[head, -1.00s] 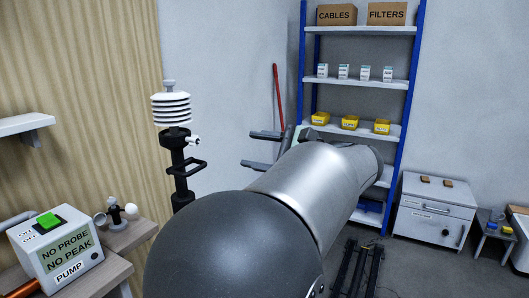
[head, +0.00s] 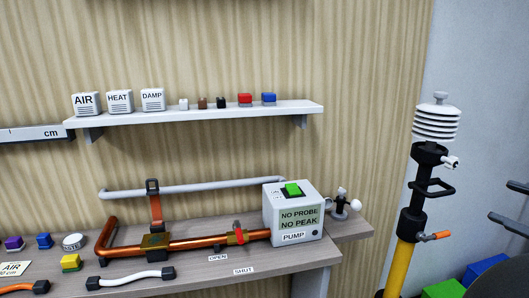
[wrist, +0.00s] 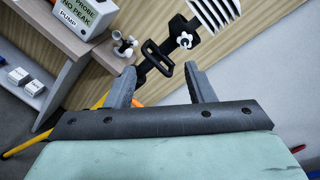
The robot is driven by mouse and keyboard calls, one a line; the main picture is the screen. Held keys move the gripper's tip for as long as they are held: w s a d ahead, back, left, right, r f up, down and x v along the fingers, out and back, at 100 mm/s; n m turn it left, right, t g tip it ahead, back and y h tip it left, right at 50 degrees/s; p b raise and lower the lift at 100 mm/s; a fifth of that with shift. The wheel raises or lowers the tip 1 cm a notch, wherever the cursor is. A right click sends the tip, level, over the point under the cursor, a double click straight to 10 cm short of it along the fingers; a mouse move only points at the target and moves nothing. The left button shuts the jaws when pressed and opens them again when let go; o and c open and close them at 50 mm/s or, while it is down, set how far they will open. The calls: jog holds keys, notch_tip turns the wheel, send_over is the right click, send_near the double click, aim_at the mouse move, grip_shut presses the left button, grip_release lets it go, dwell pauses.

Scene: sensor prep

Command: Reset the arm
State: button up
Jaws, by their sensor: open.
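My gripper (wrist: 161,70) is open in the wrist view, with its two grey fingers apart and nothing held between them. A sensor post (head: 410,225) with a white louvred top, black brackets and a yellow lower part stands left of the fingertips. In the wrist view the post's black loop bracket (wrist: 157,58) appears beyond the fingers, apart from them.
A bench (head: 300,268) holds the pump box (head: 294,212), copper pipework (head: 200,243) and small coloured blocks. A wall shelf (head: 200,114) carries AIR, HEAT and DAMP boxes. Green (head: 443,289) and blue (head: 485,270) objects sit low at the right.

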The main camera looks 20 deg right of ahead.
jog(key=w+a+f+n+g+y+p, duration=0.2)
jog(key=w+a+f+n+g+y, duration=0.25)
jog(key=a, duration=0.55)
jog(key=w+a+f+n+g+y+p, duration=0.2)
jog(key=w+a+f+n+g, duration=0.25)
jog(key=w+a, duration=0.45)
jog(key=s+a+f+n+g+h+p, duration=0.3)
jog(key=s+a+f+n, duration=0.1)
jog(key=a+n, duration=0.4)
jog(key=s+a+f+n+g+h+p, duration=0.3)
jog(key=a+n, duration=0.5)
jog(key=a, duration=0.3)
jog(key=shift+s+a+f+n+g+h, duration=0.25)
jog(key=shift+s+f+n+g+h, duration=0.35)
jog(key=shift+f, duration=0.7)
jog(key=shift+w, duration=0.1)
